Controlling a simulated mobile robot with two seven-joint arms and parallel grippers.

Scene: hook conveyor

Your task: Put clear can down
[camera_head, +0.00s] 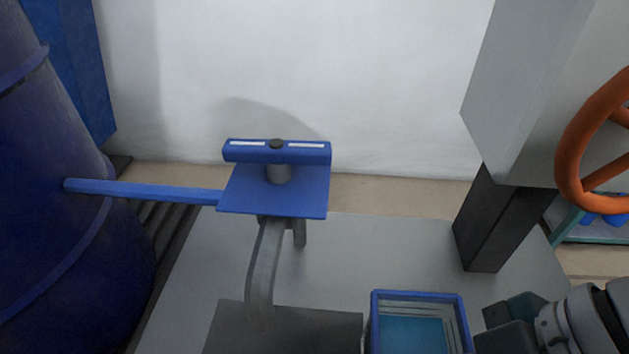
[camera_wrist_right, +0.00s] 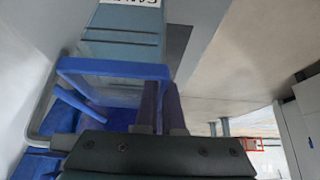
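The clear can, a see-through box with a blue rim (camera_head: 418,296), is at the bottom of the head view, cut off by the frame edge. Its blue rim (camera_wrist_right: 110,68) also fills the upper left of the right wrist view. My right gripper (camera_wrist_right: 162,88) has its two dark fingers close together at the rim's right corner and appears shut on it. In the head view, my right gripper (camera_head: 490,325) is just right of the can, its fingertips hardly visible. I cannot tell whether the can's base touches anything. My left gripper is not in view.
A blue plate with a bar (camera_head: 276,200) has a grey curved hook (camera_head: 263,275) below it, left of the can. A grey surface (camera_head: 385,255) lies around them. A dark post (camera_head: 492,225) and orange wheel (camera_head: 577,150) stand right; a blue drum (camera_head: 60,230) stands left.

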